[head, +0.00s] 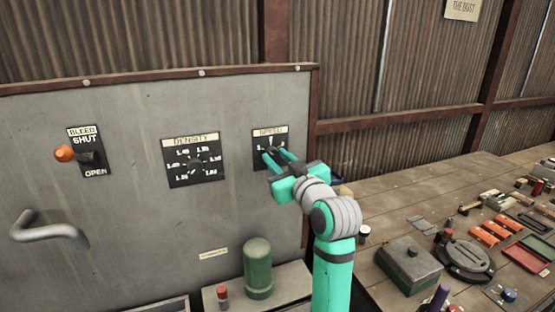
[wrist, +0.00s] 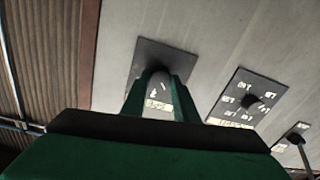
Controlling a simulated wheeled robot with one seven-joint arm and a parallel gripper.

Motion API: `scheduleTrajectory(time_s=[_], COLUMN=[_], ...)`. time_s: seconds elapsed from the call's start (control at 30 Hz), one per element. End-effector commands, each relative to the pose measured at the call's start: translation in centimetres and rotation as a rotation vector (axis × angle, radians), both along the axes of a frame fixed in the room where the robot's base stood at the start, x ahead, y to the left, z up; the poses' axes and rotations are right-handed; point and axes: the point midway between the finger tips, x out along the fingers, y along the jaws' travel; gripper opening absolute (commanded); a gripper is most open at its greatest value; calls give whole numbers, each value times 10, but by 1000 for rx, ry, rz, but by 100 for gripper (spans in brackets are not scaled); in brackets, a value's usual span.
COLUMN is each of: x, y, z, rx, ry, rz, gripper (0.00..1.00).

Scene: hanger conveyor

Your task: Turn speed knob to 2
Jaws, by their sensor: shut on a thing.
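The speed panel (head: 261,136) is a small black plate with white numbers and a pale label, at the right of the grey metal board. Its label is too small to read clearly, and most of its numbers are hidden by my gripper. My gripper (head: 271,155) is at this plate with its teal fingers shut on the speed knob. In the wrist view the speed panel (wrist: 150,52) is upper middle, with the fingers (wrist: 158,84) on either side of its centre. The knob is mostly hidden, so I cannot tell which number it points to.
The density dial (head: 193,161) is left of the speed panel. Further left are the bleed lever (head: 66,154) with an orange knob and a grey handle (head: 45,234). A green cylinder (head: 257,268) stands below. A wooden bench (head: 385,205) with tools and boxes is on the right.

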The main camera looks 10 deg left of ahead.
Motion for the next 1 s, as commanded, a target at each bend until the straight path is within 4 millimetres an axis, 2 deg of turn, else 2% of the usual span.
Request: scheduleTrajectory(time_s=[0.6,1.0], x=[-1,0], y=[0,0], z=[-1,-1], rx=[458,610], ry=[308,410], rz=[0,0], gripper=[5,5])
